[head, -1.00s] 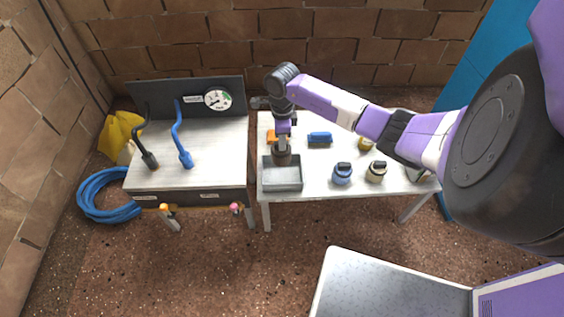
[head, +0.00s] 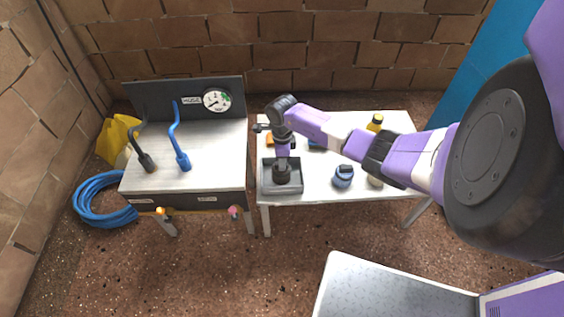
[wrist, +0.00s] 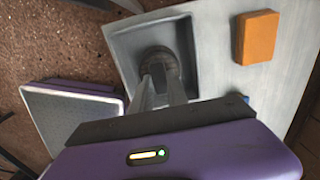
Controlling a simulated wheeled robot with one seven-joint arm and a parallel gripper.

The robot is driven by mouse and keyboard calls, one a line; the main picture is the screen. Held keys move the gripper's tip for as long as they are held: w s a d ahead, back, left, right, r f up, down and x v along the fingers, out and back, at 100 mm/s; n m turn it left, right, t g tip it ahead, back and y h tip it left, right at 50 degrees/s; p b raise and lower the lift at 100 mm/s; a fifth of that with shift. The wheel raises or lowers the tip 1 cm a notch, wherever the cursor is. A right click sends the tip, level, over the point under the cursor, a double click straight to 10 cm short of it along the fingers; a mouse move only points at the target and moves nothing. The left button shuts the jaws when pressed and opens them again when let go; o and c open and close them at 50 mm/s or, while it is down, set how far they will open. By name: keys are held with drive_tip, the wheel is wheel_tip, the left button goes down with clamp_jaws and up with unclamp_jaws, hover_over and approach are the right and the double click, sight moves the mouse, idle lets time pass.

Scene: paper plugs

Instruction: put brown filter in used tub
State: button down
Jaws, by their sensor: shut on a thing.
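The grey tub (head: 282,191) sits at the left front of the white table. My gripper (wrist: 161,80) is shut on the brown filter (wrist: 158,55), which looks dark and round in the wrist view. The filter (head: 282,177) is inside the outline of the tub, near its middle, with the tub walls (wrist: 120,50) around it. The filter is upright and its top is between my fingers. I cannot tell whether its base touches the tub floor.
An orange block (wrist: 257,37) lies on the table beyond the tub. A bench with hoses (head: 205,160) stands left of the table.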

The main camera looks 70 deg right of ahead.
drive_tip(key=shift+f, duration=0.15)
drive_tip(key=c, duration=1.3)
unclamp_jaws()
